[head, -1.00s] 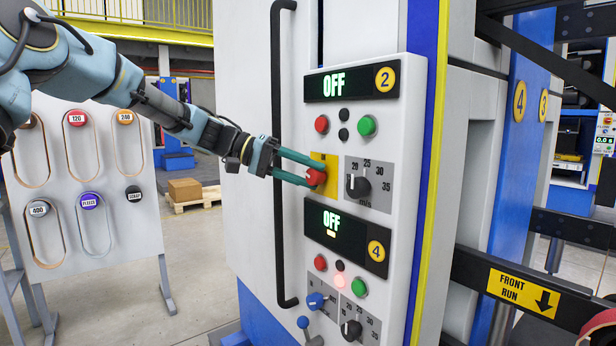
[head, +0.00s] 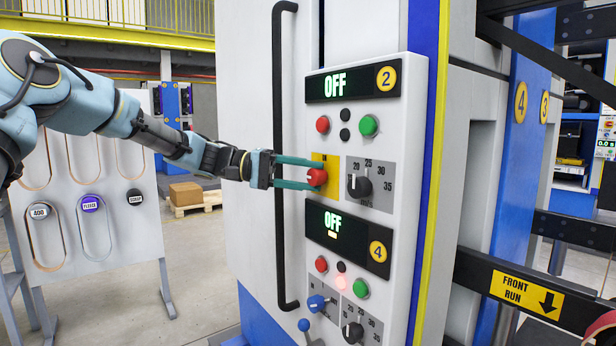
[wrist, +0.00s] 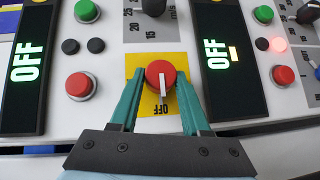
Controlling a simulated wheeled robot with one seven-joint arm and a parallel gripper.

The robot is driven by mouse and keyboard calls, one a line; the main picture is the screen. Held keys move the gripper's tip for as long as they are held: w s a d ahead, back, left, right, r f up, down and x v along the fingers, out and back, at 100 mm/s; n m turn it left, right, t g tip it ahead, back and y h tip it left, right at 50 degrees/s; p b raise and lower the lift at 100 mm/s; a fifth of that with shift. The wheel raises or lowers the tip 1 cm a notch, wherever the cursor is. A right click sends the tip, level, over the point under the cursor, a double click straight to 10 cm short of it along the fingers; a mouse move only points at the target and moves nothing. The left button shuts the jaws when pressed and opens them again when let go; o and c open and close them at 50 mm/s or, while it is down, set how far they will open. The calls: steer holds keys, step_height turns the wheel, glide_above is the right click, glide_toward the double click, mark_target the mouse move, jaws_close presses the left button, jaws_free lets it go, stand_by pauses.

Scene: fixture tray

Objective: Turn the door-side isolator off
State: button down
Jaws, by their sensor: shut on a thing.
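The isolator is a red rotary knob (head: 316,177) on a yellow plate (head: 331,160), on the door-handle side of the upper panel section. In the wrist view the red knob (wrist: 161,76) has a white pointer aimed down the picture at the word OFF on the yellow plate (wrist: 172,118). My gripper (head: 312,174) reaches in from the left with its two teal fingers on either side of the knob. In the wrist view the fingers (wrist: 161,85) close around the knob. The label at the plate's other end is hidden.
The upper display (head: 345,84) and the lower display (head: 346,235) both read OFF. A black speed dial (head: 361,186) sits right beside the yellow plate. A long black door handle (head: 279,160) runs vertically left of the panel. A blue knob (head: 316,301) lies below.

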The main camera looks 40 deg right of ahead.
steer(key=shift+c, duration=1.8)
jaws_free()
steer(key=b+v, duration=0.2)
steer(key=v, duration=0.8)
steer(key=shift+w+a+b, duration=0.25)
steer(key=shift+w+b, duration=0.05)
steer(key=shift+b, duration=0.05)
steer(key=a+f+n+t+y, duration=0.2)
steer(key=a+f+n+t, duration=0.15)
steer(key=a+f, duration=0.4)
steer(key=a+f+n+t+y, duration=0.2)
steer(key=a+f+t+y, duration=0.15)
steer(key=f, duration=0.65)
steer(key=s+a+f+n+t+y, duration=0.1)
steer(key=a+f+t, duration=0.1)
steer(key=a, duration=0.8)
steer(key=s+a+f+n+t+y, duration=0.1)
steer(key=s+a+f+t+y, duration=0.1)
steer(key=a, duration=0.9)
steer(key=s+a+f+n+t+y, duration=0.2)
steer(key=a+f+t, duration=0.1)
steer(key=a, duration=0.7)
steer(key=shift+a+f+p, duration=0.15)
steer(key=shift+f+p, duration=0.15)
steer(key=shift+f, duration=0.5)
